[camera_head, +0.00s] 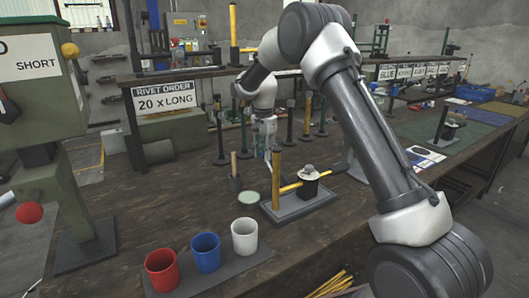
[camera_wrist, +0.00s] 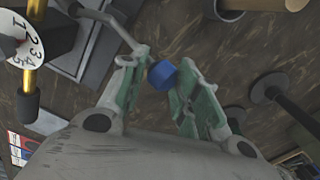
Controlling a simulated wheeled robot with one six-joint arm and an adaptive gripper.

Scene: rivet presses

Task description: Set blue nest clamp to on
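The blue nest clamp shows in the wrist view as a blue knob (camera_wrist: 161,76), seemingly at the end of a grey lever (camera_wrist: 112,22) from the fixture at upper left. My gripper (camera_wrist: 163,72) has its green-padded fingers on either side of the knob, near their tips. Whether both pads press on it cannot be told. In the head view my gripper (camera_head: 265,137) points down behind the fixture's yellow post (camera_head: 277,172) and partly hides the clamp.
White (camera_head: 245,236), blue (camera_head: 206,252) and red (camera_head: 162,270) cups stand on a dark mat at the front. A green press (camera_head: 40,100) is at left.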

